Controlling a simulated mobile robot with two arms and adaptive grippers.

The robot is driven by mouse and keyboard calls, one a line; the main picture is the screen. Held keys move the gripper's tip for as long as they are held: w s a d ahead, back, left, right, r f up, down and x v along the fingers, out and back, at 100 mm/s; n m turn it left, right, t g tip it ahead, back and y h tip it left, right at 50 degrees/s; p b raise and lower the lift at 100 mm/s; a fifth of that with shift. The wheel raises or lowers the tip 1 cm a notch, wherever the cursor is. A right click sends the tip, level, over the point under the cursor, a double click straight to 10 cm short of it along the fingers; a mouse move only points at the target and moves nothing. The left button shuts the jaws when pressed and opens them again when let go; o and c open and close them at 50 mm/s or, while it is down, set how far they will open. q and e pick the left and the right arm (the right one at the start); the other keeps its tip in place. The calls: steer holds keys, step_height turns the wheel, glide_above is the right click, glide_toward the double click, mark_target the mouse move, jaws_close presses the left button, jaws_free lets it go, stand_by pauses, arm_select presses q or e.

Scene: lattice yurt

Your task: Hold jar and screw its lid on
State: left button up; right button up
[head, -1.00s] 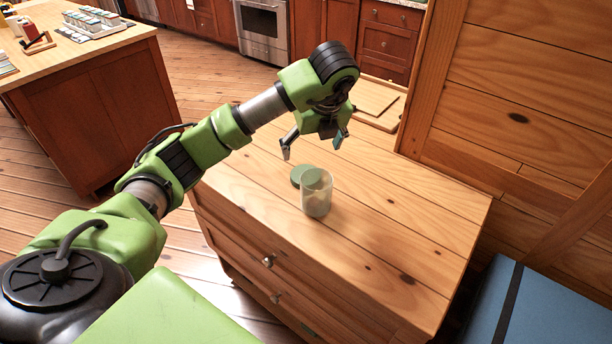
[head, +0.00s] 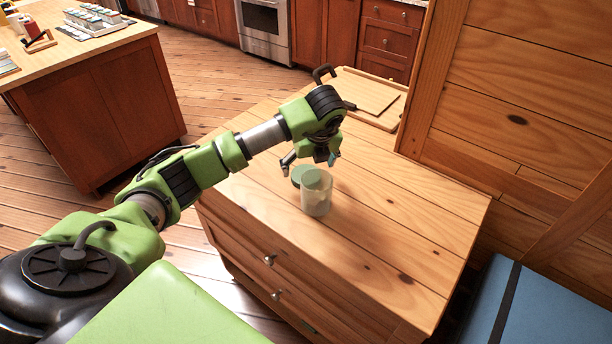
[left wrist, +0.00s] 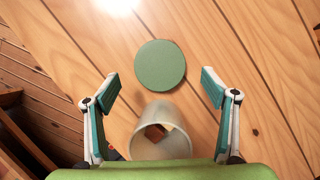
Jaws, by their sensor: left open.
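A pale, translucent jar (head: 316,201) stands upright and open on the wooden cabinet top. My left gripper (head: 310,162) is open and empty above and behind the jar, fingers pointing down. In the left wrist view, the lid (left wrist: 160,66) lies beyond the open fingers (left wrist: 158,92), between their lines. The jar mouth (left wrist: 160,137) shows below it, nearer my palm. My right gripper is in neither view.
The cabinet top (head: 400,215) is clear to the right of the jar. A wooden tray with a board (head: 370,95) sits at its far end. A wooden wall (head: 530,110) rises at the right. A blue surface (head: 545,300) is at lower right.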

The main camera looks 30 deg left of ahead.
arm_select(q)
steer(key=p+x, duration=0.1)
steer(key=x, duration=0.3)
steer(key=shift+f, duration=0.3)
steer(key=c, duration=1)
